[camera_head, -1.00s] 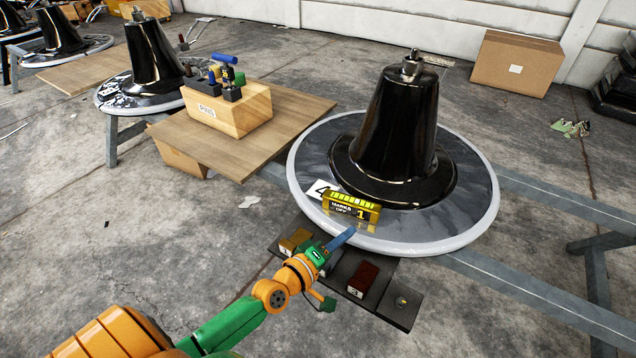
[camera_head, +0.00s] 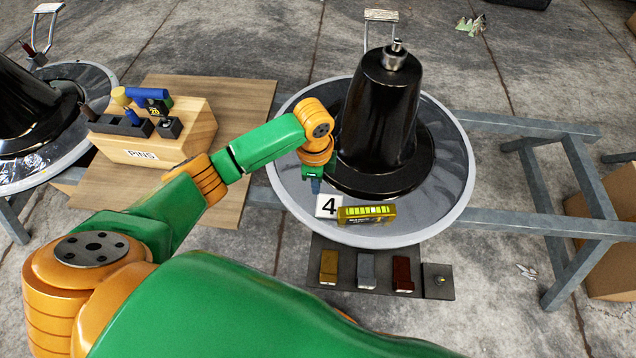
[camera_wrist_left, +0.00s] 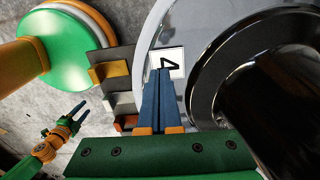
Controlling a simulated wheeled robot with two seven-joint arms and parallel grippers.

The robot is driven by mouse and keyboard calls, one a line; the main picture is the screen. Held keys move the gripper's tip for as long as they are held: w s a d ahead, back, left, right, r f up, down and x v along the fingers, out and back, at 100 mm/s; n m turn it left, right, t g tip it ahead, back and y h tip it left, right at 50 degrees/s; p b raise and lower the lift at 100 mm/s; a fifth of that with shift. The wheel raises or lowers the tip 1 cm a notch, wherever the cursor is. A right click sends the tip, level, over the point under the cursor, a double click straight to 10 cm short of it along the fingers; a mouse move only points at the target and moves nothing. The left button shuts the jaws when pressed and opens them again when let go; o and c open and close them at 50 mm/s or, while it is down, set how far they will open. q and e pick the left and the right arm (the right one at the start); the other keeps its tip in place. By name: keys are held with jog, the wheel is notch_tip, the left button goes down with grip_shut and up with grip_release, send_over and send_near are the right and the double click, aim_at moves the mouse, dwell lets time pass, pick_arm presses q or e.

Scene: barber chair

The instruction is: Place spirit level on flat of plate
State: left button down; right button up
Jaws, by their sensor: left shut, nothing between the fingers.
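The round grey plate (camera_head: 446,198) with a pale rim carries a glossy black cone (camera_head: 378,115). A white card marked 4 (camera_head: 327,206) lies on its front left. A yellow bar with bright yellow-green segments (camera_head: 366,213), which may be the spirit level, sits beside the card at the plate's front. My left gripper (camera_head: 316,186) points down over the plate, just behind the card, shut and empty. In the left wrist view its blue fingers (camera_wrist_left: 163,75) reach over the card's edge; I cannot tell whether they touch. My right gripper (camera_wrist_left: 79,110) shows only there, fingers apart, away from the plate.
A dark tray (camera_head: 345,288) in front of the plate holds yellow, grey and red-brown blocks and a dark knobbed piece. A wooden PINS box (camera_head: 190,145) with tools stands on a board (camera_head: 245,100) at left. Grey frame rails (camera_head: 530,195) run right. My arm spans the left.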

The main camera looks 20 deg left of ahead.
aim_at(339, 207)
pick_arm(q)
jog(key=f+b, duration=0.1)
jog(key=f, duration=0.2)
jog(key=f+b, duration=0.2)
jog(key=f, duration=0.2)
jog(key=f+b, duration=0.2)
jog(key=f, duration=0.1)
jog(key=shift+d+f, duration=0.25)
jog(key=d, duration=0.2)
jog(key=shift+w+d+r, duration=0.25)
jog(key=shift+w+d, duration=0.05)
jog(key=shift+d, duration=0.05)
jog(key=shift+w+d+r+b, duration=0.1)
jog(key=shift+d+b, duration=0.2)
jog(key=shift+d, duration=0.15)
pick_arm(e)
jog(key=w+d+f, duration=0.1)
jog(key=w+f, duration=0.2)
jog(key=f, duration=0.1)
jog(key=shift+w+d+f+t, duration=0.15)
jog(key=shift+d+f+t, duration=0.25)
pick_arm(q)
jog(key=shift+w+d, duration=0.2)
jog(key=shift+d, duration=0.6)
pick_arm(e)
jog(key=shift+d, duration=0.15)
